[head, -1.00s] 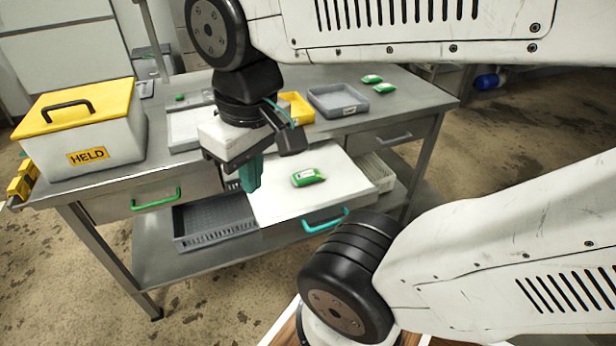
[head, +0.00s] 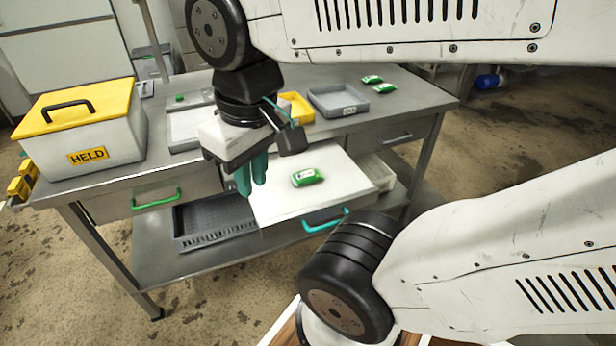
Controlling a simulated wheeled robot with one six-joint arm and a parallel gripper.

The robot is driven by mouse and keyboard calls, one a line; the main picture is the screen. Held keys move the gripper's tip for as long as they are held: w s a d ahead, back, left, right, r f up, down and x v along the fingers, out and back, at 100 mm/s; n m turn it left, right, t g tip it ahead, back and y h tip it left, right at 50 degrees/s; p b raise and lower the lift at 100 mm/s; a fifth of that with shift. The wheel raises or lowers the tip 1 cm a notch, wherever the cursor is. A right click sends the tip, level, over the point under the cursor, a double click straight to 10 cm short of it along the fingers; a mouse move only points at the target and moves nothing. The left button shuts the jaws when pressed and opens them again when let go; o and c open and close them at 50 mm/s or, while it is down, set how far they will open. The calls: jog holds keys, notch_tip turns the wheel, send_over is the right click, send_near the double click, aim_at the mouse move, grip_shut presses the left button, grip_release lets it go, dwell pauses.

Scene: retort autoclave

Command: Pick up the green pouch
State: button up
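A green pouch (head: 307,177) with a pale label lies flat on the white surface (head: 280,208) of the pulled-out drawer with the teal handle. Two more green pouches, one (head: 372,79) behind the other (head: 384,88), lie at the back right of the steel table. My gripper (head: 251,187) has teal fingers pointing down, left of the pouch on the drawer and apart from it in the picture. A narrow gap shows between the fingertips, with nothing seen in it. The height of the fingertips above the drawer is hard to tell.
A yellow-lidded box marked HELD (head: 85,125) stands at the table's left. A grey tray (head: 338,101) and a yellow bin (head: 297,107) stand behind my gripper. A dark grey crate (head: 215,228) sits on the lower shelf. A green-handled drawer (head: 155,198) is at left.

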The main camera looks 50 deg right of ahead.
jog(key=o, duration=0.5)
jog(key=shift+d+f, duration=0.1)
jog(key=shift+d, duration=0.2)
jog(key=o, duration=0.6)
jog(key=w+d+f+m, duration=0.1)
jog(key=w+d+f+m+g, duration=0.1)
jog(key=d, duration=0.1)
jog(key=d+f+g, duration=0.1)
jog(key=d, duration=0.1)
jog(key=shift+w+d+f+m, duration=0.1)
jog(key=shift+w+f+m, duration=0.05)
jog(key=shift+w+m, duration=0.25)
jog(key=n, duration=1.2)
send_over(308, 174)
jog(key=f, duration=1.5)
jog(key=shift+s+a+f, duration=0.1)
jog(key=shift+s+a, duration=0.05)
jog(key=shift+a, duration=0.1)
jog(key=shift+w+d+n+t, duration=0.25)
jog(key=shift+w+n+t, duration=0.05)
jog(key=shift+n, duration=0.8)
jog(key=shift+f, duration=3.85)
